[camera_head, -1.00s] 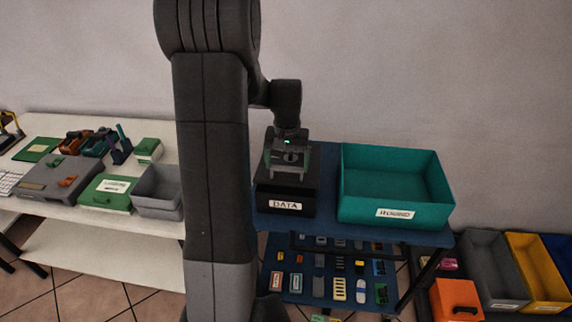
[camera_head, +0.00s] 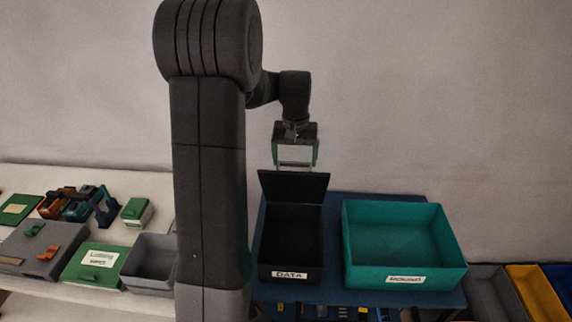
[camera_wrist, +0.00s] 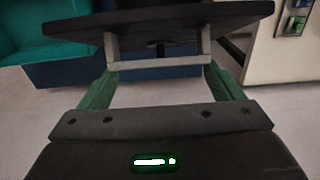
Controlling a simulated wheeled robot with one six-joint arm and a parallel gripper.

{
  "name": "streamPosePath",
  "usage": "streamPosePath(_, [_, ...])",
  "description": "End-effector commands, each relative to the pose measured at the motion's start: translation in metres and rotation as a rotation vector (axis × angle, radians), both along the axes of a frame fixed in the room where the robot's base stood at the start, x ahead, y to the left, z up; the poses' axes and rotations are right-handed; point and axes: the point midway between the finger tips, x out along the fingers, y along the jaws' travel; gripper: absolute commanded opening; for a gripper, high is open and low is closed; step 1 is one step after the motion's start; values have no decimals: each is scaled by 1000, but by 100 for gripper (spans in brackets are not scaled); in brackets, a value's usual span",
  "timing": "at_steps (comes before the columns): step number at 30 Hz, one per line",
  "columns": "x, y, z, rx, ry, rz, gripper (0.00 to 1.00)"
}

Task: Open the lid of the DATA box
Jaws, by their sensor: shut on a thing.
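The black DATA box (camera_head: 290,272) stands on the blue table, its white label facing me. Its lid (camera_head: 294,186) is raised at the back edge, standing nearly upright and leaning slightly, and the dark inside shows; I see nothing in it. My gripper (camera_head: 296,161) is above the lid's top edge. In the wrist view, the green fingers of my gripper (camera_wrist: 162,88) meet the ends of a grey bar handle (camera_wrist: 160,63) on the dark lid, which also shows there (camera_wrist: 160,20). My gripper is shut on this handle.
A teal labelled bin (camera_head: 405,278) stands just right of the box on the blue table (camera_head: 333,210). At left, a white table (camera_head: 60,178) holds a grey bin (camera_head: 150,262), a green box (camera_head: 95,266) and several small items. The wall is behind.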

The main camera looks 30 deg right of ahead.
Motion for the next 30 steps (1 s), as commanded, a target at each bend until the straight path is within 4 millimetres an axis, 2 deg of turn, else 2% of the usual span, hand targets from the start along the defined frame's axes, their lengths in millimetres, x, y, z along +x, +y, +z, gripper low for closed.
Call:
streamPosePath(6, [25, -22, -1, 5, 2, -1, 46])
streamPosePath(12, [50, -38, -5, 78, 122, 0, 46])
streamPosePath(23, [92, -63, -19, 79, 124, 0, 46])
streamPosePath(24, [97, -66, -21, 81, 124, 0, 35])
streamPosePath(25, [100, -68, -23, 80, 125, 0, 0])
streamPosePath(26, [99, -68, -21, 79, 124, 0, 1])
streamPosePath(30, [98, -67, -19, 79, 123, 0, 29])
